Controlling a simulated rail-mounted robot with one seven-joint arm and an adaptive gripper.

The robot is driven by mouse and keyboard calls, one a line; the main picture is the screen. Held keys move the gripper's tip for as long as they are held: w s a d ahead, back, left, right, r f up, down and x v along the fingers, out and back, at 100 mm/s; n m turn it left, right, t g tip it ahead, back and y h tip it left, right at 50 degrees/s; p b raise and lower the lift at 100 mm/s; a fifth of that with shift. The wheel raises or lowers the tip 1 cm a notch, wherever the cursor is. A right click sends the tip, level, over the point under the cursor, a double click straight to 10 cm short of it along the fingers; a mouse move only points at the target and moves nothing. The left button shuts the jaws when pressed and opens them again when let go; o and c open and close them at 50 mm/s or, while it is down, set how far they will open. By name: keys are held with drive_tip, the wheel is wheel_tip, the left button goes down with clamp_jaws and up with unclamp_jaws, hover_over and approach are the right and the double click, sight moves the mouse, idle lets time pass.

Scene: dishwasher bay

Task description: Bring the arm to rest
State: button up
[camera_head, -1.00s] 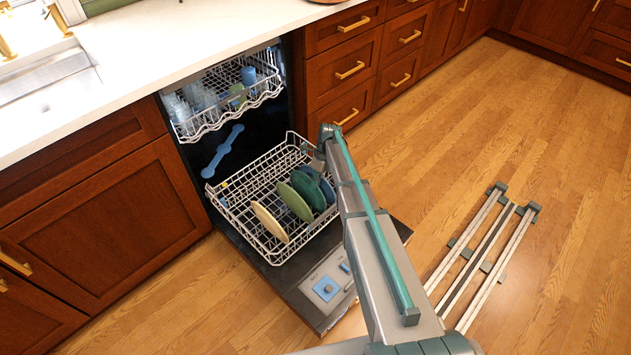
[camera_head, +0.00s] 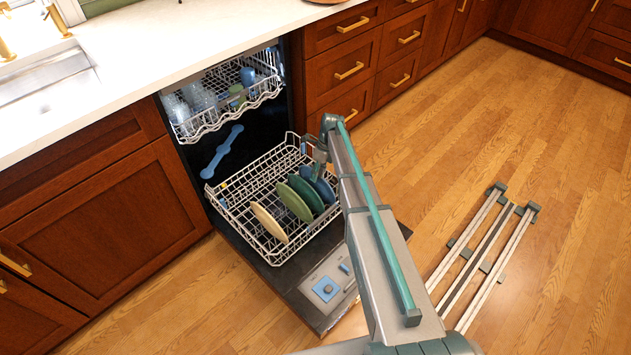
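My arm rises from the bottom of the camera_head view and reaches over the open dishwasher door. Its far end bends down behind the upper arm link. My gripper (camera_head: 309,148) shows only as a small, partly hidden shape near the right rear of the lower rack (camera_head: 232,211). I cannot tell whether its fingers are open or shut. It appears to be above or beside the rack's right side, close to the plates; the exact gap is unclear.
A cream plate (camera_head: 269,223), a green plate (camera_head: 294,203) and blue plates (camera_head: 319,187) stand in the pulled-out lower rack. The upper rack (camera_head: 228,104) holds glasses. The dishwasher door (camera_head: 290,285) lies open. Rails (camera_head: 480,255) lie on otherwise clear floor at right.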

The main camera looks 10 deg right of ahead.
drive_tip(key=v, duration=0.8)
drive_tip(key=s+a+f+n+h+p, duration=0.15)
drive_tip(key=s+f+n, duration=0.45)
drive_tip(key=s+n, duration=0.6)
drive_tip(key=s+f+n+h+p, duration=0.1)
drive_tip(key=s+f+n+p, duration=0.3)
drive_tip(key=s+n, duration=0.7)
drive_tip(key=s+a+n+g+p, duration=0.1)
drive_tip(key=s+n+g+p, duration=0.1)
drive_tip(key=s, duration=1.5)
drive_tip(key=s+a+f+n+g+p, duration=0.1)
drive_tip(key=s+a+n+g+p, duration=0.1)
drive_tip(key=s, duration=1.6)
drive_tip(key=shift+s+n+g+h+p, duration=0.3)
drive_tip(key=shift+n+g+h+p, duration=0.15)
drive_tip(key=shift+p, duration=0.65)
